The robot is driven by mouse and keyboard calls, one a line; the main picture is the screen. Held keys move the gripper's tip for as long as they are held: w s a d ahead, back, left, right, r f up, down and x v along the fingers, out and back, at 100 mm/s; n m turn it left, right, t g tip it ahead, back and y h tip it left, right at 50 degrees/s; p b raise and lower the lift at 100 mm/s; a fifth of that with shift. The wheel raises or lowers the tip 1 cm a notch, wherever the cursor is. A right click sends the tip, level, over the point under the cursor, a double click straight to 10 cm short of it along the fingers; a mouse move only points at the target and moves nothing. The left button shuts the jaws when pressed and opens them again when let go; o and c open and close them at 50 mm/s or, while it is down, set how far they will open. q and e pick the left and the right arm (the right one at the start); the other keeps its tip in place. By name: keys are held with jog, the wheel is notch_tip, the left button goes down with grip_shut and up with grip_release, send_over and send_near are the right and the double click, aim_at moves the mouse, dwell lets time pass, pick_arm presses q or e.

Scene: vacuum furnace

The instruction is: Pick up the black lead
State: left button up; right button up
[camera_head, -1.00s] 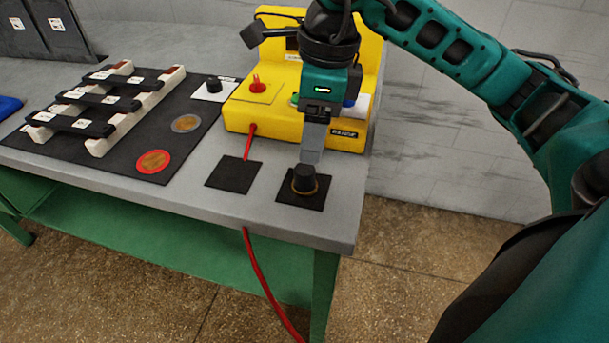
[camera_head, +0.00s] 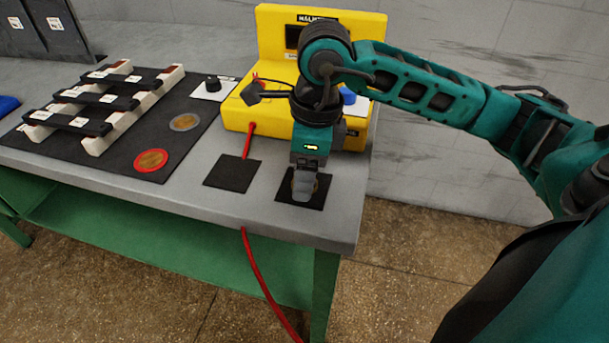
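My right gripper (camera_head: 304,190) points down over the right-hand black square pad (camera_head: 285,187) near the front right corner of the bench. The black lead end, a black plug with a brass-coloured ring at its base, stood on this pad a second ago. It is now hidden by the gripper, and the fingers seem to be at or around it. I cannot tell whether they are closed on it. My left gripper is not in view.
A yellow machine (camera_head: 272,95) stands close behind the gripper. A red cable (camera_head: 250,140) runs from it, and a second black pad (camera_head: 232,175) lies left. A rack with black bars (camera_head: 108,100) and two discs, one red-rimmed (camera_head: 151,160), lie on a dark mat (camera_head: 120,165).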

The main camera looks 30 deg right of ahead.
jog(key=c, duration=1.2)
jog(key=shift+o, duration=0.2)
